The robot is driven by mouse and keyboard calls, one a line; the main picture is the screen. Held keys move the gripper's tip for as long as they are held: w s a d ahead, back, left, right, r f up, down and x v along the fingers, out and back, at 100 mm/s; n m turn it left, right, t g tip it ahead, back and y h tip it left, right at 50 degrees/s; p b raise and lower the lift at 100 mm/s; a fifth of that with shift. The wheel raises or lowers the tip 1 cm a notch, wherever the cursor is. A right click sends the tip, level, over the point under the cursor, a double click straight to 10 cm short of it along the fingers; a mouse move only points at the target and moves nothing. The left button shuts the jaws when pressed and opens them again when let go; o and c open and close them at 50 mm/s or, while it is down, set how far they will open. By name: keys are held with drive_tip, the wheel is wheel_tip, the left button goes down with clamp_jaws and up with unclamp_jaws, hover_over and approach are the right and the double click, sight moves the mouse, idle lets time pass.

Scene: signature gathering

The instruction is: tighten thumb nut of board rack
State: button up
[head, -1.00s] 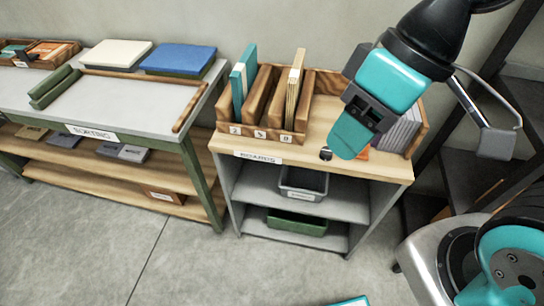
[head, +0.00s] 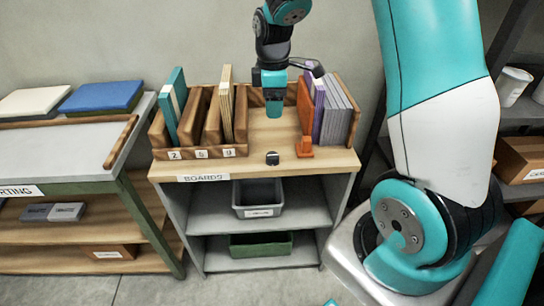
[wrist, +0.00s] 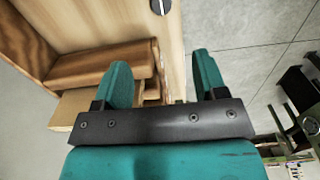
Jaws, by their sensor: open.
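The wooden board rack (head: 200,152) stands on the cabinet top marked BOARDS, with numbered slots and a few boards in its left part. A small dark knob (head: 272,158), which looks like the thumb nut, sits on the bare wood near the front edge. It also seems to show at the top edge of the wrist view (wrist: 160,6), partly cut off. My gripper (head: 275,112) hangs above the bare wood, behind the knob in the head view and apart from it. In the wrist view its two teal fingers (wrist: 162,75) are spread with nothing held between them.
An orange upright piece (head: 304,120) stands right of the knob, beside purple and grey boards (head: 338,110). Grey (head: 258,195) and green (head: 262,244) bins sit on the shelves below. A sorting table (head: 60,150) is at left.

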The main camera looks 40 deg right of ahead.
sight(272, 155)
wheel_tip(272, 155, down, 16)
drive_tip(key=shift+a+f+p, duration=0.1)
drive_tip(key=shift+f+p, duration=0.1)
drive_tip(key=shift+p, duration=0.1)
drive_tip(key=c, duration=0.9)
